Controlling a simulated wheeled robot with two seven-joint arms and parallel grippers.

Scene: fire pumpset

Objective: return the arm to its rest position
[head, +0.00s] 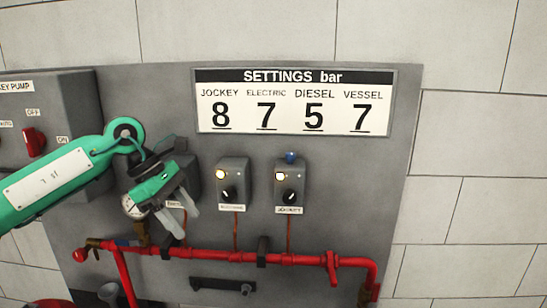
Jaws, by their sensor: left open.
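My left arm, green with a white panel, comes in from the left in the head view. Its gripper (183,221) is open, with its two grey fingers pointing down and to the right. I see nothing between the fingers. The gripper is in front of the grey board, left of the electric switch box (233,183) and above the red pipe (215,255). It partly hides another box and a round gauge (132,207) behind it. My right gripper is not in view.
A settings sign (295,101) hangs on the grey board (150,92), reading 8, 7, 5, 7. A jockey switch box (291,187) with a blue top knob stands right of the electric one. A jockey pump panel with a red switch (33,141) is at left. The right wall is bare.

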